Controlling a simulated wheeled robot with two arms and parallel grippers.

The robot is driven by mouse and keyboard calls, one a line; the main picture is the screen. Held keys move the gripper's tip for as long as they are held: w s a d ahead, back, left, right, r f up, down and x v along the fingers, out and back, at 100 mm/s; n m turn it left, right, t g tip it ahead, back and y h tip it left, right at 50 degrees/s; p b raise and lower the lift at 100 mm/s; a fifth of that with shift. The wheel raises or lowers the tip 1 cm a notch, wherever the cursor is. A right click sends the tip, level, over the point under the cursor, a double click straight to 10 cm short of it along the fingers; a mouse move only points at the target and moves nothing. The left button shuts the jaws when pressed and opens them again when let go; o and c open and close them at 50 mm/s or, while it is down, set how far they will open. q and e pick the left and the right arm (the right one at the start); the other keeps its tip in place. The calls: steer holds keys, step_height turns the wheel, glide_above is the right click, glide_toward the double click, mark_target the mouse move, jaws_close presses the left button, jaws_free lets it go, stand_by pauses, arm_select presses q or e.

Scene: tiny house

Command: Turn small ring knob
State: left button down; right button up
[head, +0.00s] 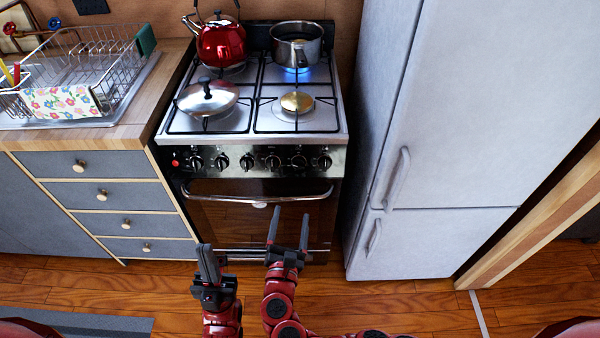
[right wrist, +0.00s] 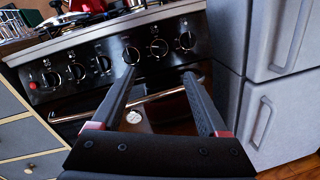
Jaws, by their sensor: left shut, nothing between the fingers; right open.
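The black stove (head: 262,210) has a row of several round dark knobs (head: 272,162) with ring-like rims along its front panel. Which one is the small ring knob I cannot tell. The knobs (right wrist: 158,47) also show in the right wrist view, beyond the fingertips. My right gripper (head: 289,215) is open and empty, below the right half of the knob row in the head view, apart from the knobs. Its open fingers (right wrist: 160,74) frame the panel in the right wrist view. My left gripper (head: 205,247) is shut and empty, low in front of the oven's left side.
A blue flame burns under the steel pot (head: 298,45) at back right. A red kettle (head: 221,42) and lidded pan (head: 207,98) stand on the left burners. The oven handle (head: 230,198) juts out below the knobs. Drawers (head: 110,195) and the fridge (head: 440,120) flank the stove.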

mark_target(299, 167)
steer(key=w, duration=0.5)
steer(key=w+d, duration=0.1)
steer(key=w, duration=0.5)
steer(key=w+p, duration=0.1)
steer(key=w, duration=0.4)
steer(key=shift+w+d, duration=0.35)
steer(key=shift+d, duration=0.05)
jaws_close()
steer(key=shift+f, duration=0.1)
